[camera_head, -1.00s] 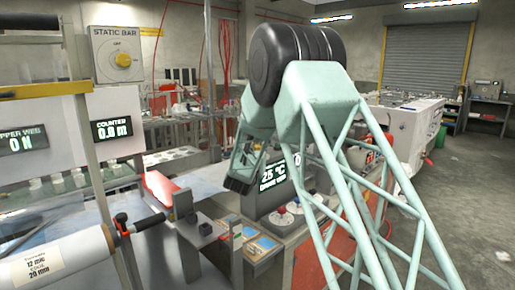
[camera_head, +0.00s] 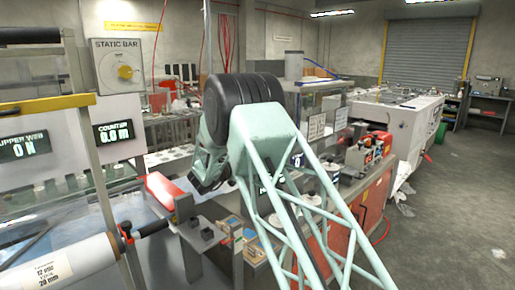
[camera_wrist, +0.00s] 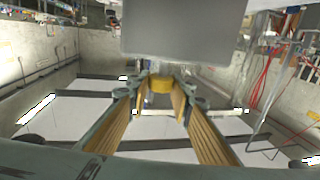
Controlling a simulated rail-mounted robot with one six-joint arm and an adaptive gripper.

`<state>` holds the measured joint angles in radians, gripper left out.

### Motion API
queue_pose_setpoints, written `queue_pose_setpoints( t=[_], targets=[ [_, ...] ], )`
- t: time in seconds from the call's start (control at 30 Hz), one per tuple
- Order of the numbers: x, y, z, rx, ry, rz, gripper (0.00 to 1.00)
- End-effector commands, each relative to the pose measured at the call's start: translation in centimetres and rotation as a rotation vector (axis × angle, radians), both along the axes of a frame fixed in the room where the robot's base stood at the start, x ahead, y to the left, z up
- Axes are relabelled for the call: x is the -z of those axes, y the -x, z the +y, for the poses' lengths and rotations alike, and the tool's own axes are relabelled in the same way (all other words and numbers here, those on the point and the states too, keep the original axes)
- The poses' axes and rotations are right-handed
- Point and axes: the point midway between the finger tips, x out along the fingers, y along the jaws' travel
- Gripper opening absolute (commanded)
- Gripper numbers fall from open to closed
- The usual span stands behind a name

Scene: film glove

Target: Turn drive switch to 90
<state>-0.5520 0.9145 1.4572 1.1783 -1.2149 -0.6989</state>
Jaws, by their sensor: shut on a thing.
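In the wrist view my gripper (camera_wrist: 160,92) has its two ridged yellow pads on either side of a small yellow knob (camera_wrist: 161,85) and is shut on it. The knob lies just below a large plain grey block (camera_wrist: 185,30); I cannot tell whether the two are joined. No label or angle mark for the knob can be read, so its setting is unclear. In the head view my arm's lattice link and black joint hide much of the console, and the fingertips and held knob cannot be made out.
A STATIC BAR panel (camera_head: 136,62) with a yellow dial hangs at the back left. A counter display (camera_head: 117,131) reads 0.0 m. A white film roll (camera_head: 70,262) is at front left. A red-fronted machine (camera_head: 372,205) stands right of my arm.

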Motion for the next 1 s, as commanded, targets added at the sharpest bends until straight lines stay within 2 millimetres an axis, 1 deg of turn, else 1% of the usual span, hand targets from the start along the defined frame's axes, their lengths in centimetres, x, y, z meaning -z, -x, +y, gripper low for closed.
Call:
queue_pose_setpoints(
  t=[0.03, 1.0],
  targets=[
    [-0.31, -0.09, 0.12, 0.019, 0.0, -0.001, 0.1],
    [-0.22, -0.14, 0.03, 0.363, -0.001, -0.002, 0.1]
  ],
)
